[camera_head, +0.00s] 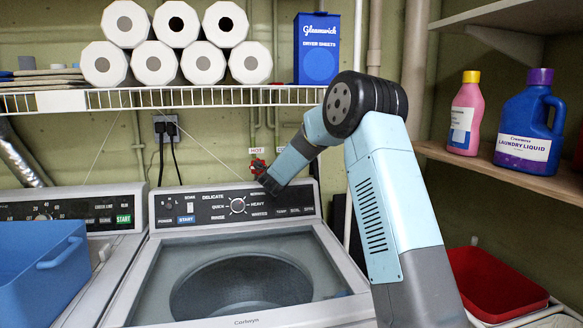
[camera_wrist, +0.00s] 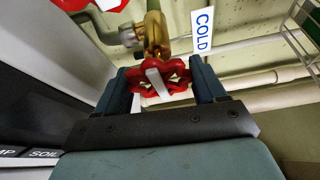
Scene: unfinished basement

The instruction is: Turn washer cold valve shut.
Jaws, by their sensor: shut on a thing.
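The cold valve's red handle (camera_wrist: 174,84) sits on a brass body (camera_wrist: 154,32) beside a white COLD tag (camera_wrist: 203,32) in the wrist view. My gripper (camera_wrist: 163,84) has a finger on each side of this handle and is shut on it. A pale bar crosses the middle of the handle. In the head view, my arm reaches behind the washer's (camera_head: 236,262) control panel; the fingertips and the cold handle are hidden there. The red handle of the hot valve (camera_head: 258,165) shows under the HOT tag (camera_head: 256,150).
A second red handle (camera_wrist: 88,4) is cut off at the top left of the wrist view. A wire shelf (camera_head: 200,97) with paper rolls and a blue dryer-sheet box (camera_head: 317,48) hangs above. A blue basket (camera_head: 40,265) stands on the left machine. Detergent bottles stand on the right shelf.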

